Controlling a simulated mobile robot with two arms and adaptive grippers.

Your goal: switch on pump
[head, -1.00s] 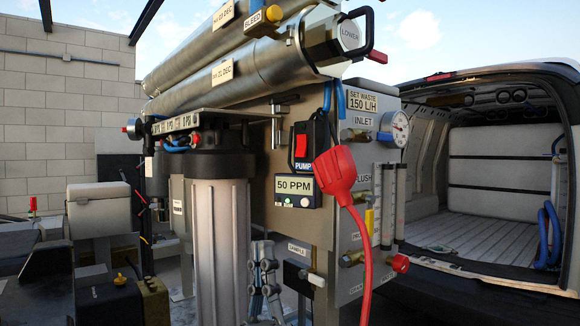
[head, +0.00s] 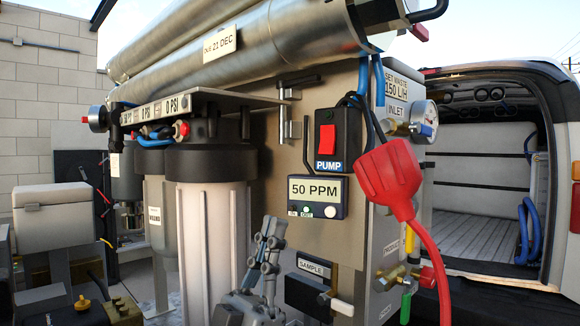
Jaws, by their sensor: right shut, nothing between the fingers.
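The pump switch (head: 327,139) is a red rocker in a black box labelled PUMP, on the front panel of the steel unit. I cannot tell from its tilt whether it is on or off. Below it a display (head: 316,191) reads 50 PPM, with a small green light at its lower edge. My right gripper (head: 270,226) shows at the bottom centre, grey and pointing up. Its fingers are together and empty. In the picture it is below and left of the switch, apart from it. My left gripper is out of view.
A red plug (head: 388,178) with a red cable hangs just right of the switch. A white filter housing (head: 208,240) stands left of my gripper. A SAMPLE valve (head: 318,290) sits below the display. An open van (head: 490,170) is behind at right.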

